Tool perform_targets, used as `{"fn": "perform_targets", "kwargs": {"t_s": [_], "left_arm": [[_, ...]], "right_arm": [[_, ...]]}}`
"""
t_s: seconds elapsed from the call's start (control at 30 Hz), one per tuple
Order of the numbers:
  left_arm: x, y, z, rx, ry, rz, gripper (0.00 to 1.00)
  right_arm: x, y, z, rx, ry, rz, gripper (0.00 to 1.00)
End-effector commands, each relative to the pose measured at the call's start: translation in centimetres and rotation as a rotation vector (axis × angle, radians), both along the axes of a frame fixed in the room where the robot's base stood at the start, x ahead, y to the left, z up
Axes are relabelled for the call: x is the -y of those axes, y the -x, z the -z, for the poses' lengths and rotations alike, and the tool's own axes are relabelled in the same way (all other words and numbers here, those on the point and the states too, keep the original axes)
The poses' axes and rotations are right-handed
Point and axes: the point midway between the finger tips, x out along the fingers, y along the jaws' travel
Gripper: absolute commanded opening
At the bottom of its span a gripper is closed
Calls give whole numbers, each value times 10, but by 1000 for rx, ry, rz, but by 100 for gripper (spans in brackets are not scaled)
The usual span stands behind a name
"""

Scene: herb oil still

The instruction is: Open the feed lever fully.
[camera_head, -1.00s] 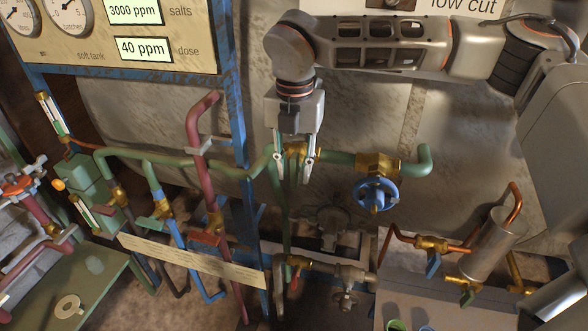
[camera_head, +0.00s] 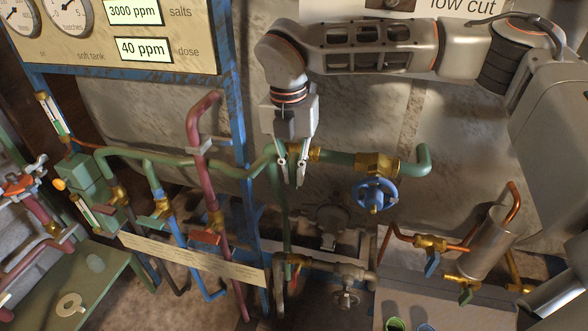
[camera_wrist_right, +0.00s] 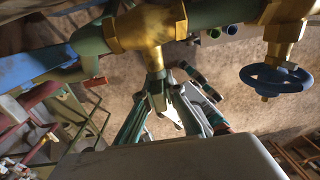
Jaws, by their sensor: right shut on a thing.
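A brass valve stands on the green pipe (camera_head: 345,158), right of the blue post, and it fills the top of the right wrist view (camera_wrist_right: 146,28). No label names it as the feed valve. My right gripper (camera_head: 293,178) hangs in front of the valve, pointing down. Its fingers are close together below the valve body, shut on the valve's lever. The fingers hide most of the lever, so I cannot tell its angle. In the wrist view the gripper (camera_wrist_right: 165,95) sits right under the brass stem. My left gripper is not in view.
A blue handwheel (camera_head: 375,195) on a brass valve is close to the right. A maroon pipe (camera_head: 196,125) and the blue post (camera_head: 240,110) stand close to the left. A lower valve with a red handle (camera_head: 294,272) lies beneath. A metal cylinder (camera_head: 488,243) stands at the right.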

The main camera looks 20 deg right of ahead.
Motion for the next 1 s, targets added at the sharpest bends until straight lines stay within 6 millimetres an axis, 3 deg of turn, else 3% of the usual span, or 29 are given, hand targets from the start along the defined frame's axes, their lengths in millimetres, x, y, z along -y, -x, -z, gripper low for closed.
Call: {"fn": "perform_targets", "kwargs": {"t_s": [0.33, 1.0], "left_arm": [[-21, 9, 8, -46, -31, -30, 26], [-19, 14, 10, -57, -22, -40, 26]], "right_arm": [[-2, -1, -2, -133, 202, 0, 0], [-1, -1, 0, -309, 460, 0, 0]]}}
